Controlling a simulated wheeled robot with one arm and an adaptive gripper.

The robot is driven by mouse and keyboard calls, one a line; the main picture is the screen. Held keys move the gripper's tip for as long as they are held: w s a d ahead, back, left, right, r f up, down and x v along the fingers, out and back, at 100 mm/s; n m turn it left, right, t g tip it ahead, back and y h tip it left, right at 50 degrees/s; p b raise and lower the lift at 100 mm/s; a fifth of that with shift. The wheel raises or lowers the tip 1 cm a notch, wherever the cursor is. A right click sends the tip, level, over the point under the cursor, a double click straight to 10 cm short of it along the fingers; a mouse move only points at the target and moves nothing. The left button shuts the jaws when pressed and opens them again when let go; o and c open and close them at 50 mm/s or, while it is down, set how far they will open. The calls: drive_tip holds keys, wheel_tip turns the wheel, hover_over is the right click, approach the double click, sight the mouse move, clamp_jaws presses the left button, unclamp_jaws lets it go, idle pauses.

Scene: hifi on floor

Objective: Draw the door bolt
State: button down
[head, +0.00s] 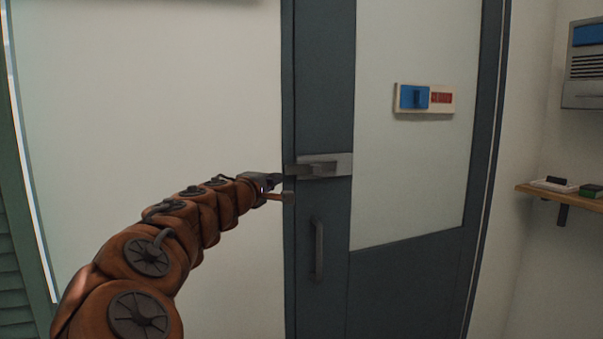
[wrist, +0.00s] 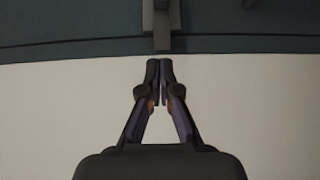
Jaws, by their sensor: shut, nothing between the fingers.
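The door bolt (head: 320,167) is a grey metal slide with a raised knob, mounted across the left edge of the dark blue-grey door (head: 318,95). In the wrist view the bolt (wrist: 162,35) shows at the top centre, in front of the fingertips. My gripper (head: 284,188) is just left of the bolt in the head view, close to the door edge. In the wrist view my gripper (wrist: 160,65) has its fingertips together with nothing between them. A small gap shows between the fingertips and the bolt there.
A vertical handle (head: 319,250) sits on the door below the bolt. A blue and red sign (head: 424,98) is on the door's pale panel. A wooden shelf (head: 560,196) with small items and a grey wall box (head: 583,85) are at the right. Pale wall lies left of the door.

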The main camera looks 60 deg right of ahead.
drive_tip(key=p, duration=0.2)
approach(309, 168)
drive_tip(key=w+d, duration=0.3)
drive_tip(key=shift+w, duration=0.1)
drive_tip(key=shift+s+d+p, duration=0.3)
drive_tip(key=shift+s+d, duration=0.45)
drive_tip(key=shift+d, duration=0.05)
drive_tip(key=shift+s+d, duration=0.4)
drive_tip(key=shift+d, duration=0.25)
